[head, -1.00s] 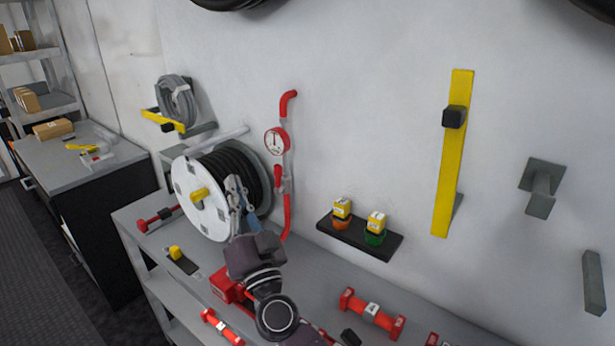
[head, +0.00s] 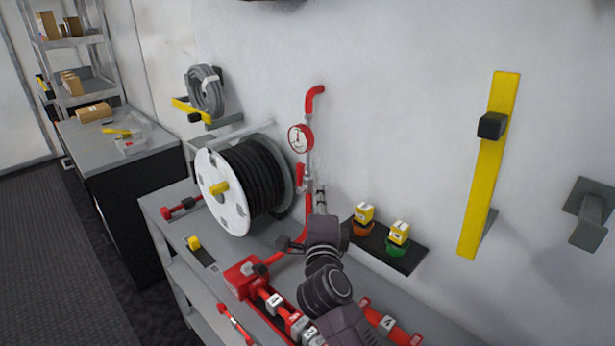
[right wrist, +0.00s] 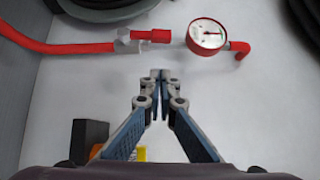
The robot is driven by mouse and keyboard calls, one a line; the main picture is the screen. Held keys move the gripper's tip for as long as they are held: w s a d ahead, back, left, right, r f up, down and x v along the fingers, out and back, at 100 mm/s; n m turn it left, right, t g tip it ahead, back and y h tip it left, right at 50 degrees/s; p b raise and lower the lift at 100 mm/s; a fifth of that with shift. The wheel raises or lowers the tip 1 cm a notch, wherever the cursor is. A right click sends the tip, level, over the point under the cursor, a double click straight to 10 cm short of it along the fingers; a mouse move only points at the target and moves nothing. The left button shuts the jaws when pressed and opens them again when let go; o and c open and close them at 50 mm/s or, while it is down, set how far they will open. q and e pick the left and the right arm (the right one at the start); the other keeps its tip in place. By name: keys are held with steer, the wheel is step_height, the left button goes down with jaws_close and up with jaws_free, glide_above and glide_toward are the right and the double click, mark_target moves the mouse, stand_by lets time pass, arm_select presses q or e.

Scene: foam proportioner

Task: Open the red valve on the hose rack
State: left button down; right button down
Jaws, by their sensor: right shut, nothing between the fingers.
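The red valve handle (head: 300,174) is on the red pipe (head: 308,222) on the wall, just below the round gauge (head: 300,138). In the right wrist view the handle (right wrist: 151,36) lies roughly along the pipe, between the pale valve body (right wrist: 126,42) and the gauge (right wrist: 207,36). My right gripper (head: 319,190) is just right of the pipe and a little below the handle. In the right wrist view its fingertips (right wrist: 161,76) are together and empty, apart from the handle in the picture. My left gripper is not in view.
A reel of black hose (head: 258,178) stands close left of the pipe. A black shelf (head: 405,258) with yellow-topped items is right of my right gripper. A red manifold (head: 240,277) and red bars lie on the grey bench (head: 172,236). The wall above the shelf is clear.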

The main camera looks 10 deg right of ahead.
mark_target(303, 168)
steer(key=shift+w+a+r, duration=0.1)
steer(key=shift+w+a, duration=0.15)
steer(key=shift+w, duration=0.85)
steer(key=shift+w+a+r, duration=0.1)
steer(key=shift+w+a, duration=0.2)
steer(key=shift+w, duration=0.75)
steer(key=shift+w+a+r, duration=0.1)
steer(key=shift+w+a, duration=0.15)
steer(key=shift+w, duration=0.85)
steer(key=shift+p, duration=0.3)
steer(key=shift+w+a+r+p, duration=0.35)
steer(key=shift+w+r+p, duration=0.1)
steer(key=shift+p, duration=0.35)
